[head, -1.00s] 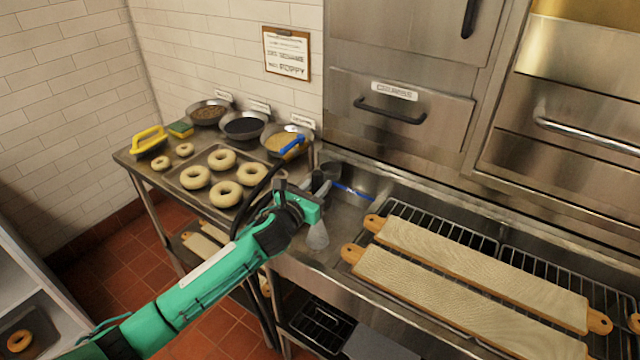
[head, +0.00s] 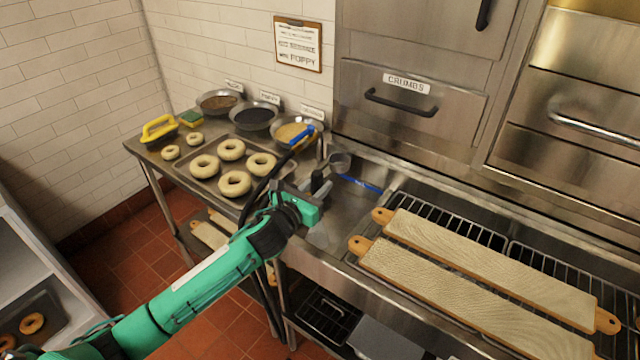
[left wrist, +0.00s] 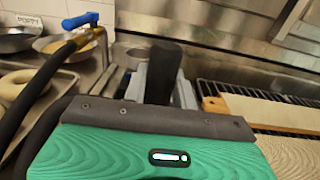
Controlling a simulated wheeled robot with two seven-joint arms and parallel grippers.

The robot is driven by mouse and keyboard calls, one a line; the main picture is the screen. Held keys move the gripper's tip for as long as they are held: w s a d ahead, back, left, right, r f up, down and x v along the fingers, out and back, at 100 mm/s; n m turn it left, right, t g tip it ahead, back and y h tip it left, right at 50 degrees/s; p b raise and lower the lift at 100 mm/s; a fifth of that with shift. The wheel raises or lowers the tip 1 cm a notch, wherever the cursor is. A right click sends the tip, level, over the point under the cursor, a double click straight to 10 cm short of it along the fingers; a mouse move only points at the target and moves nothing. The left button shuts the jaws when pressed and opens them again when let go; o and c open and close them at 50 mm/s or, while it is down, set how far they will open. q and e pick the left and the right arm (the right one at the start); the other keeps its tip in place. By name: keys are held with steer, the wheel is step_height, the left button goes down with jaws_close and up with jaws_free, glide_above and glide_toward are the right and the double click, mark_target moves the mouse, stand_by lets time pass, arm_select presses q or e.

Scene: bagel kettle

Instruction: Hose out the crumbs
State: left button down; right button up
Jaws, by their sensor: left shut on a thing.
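My left gripper (head: 312,192) is shut on the black spray handle (head: 318,182), over the left end of the steel sink trough (head: 345,205). In the left wrist view the black handle (left wrist: 163,72) stands up between the grey fingers (left wrist: 160,88). A faint pale cone (head: 317,238) shows below the gripper; I cannot tell whether it is spray. The black hose (head: 262,180) runs up to a pipe with a blue lever (head: 302,138). The drawer labelled CRUMBS (head: 405,112) is shut. I cannot make out any crumbs. My right gripper is out of view.
Two cloth-covered boards (head: 490,265) lie on the rack right of the trough. A tray of bagels (head: 232,184), seed bowls (head: 255,117), a sponge (head: 192,118) and a yellow-handled brush (head: 158,129) are on the left table. A steel cup (head: 340,162) stands behind the gripper.

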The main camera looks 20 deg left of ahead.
arm_select(q)
steer(key=shift+v, duration=0.85)
steer(key=shift+x, duration=4.85)
steer(key=shift+d, duration=0.1)
steer(key=shift+s, duration=0.1)
